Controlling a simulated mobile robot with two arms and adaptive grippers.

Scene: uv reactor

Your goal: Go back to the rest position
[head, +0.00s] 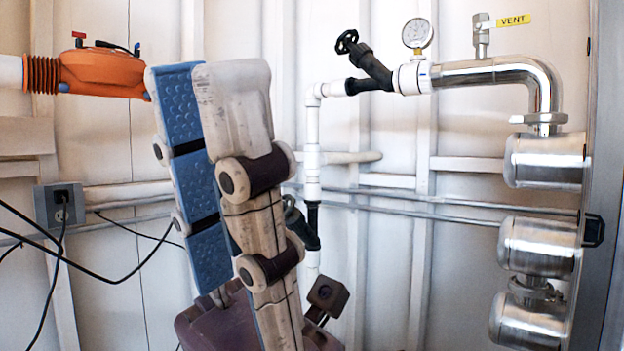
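My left gripper (205,65) stands large in the middle of the head view, fingers pointing up. One finger shows its blue textured pads; the other shows its worn beige back and overlaps the blue one in the picture. The fingers are straight and look apart, with nothing seen between them. The purple-brown palm (225,325) is cut off by the bottom edge. My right gripper is not in view.
Behind are a white wall, an orange fitting (105,72) at upper left, and a grey outlet box (60,205) with black cables. To the right are white piping (312,150), a black valve (370,65), a gauge (418,34), and steel cylinders (540,250) beside a grey panel (605,200).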

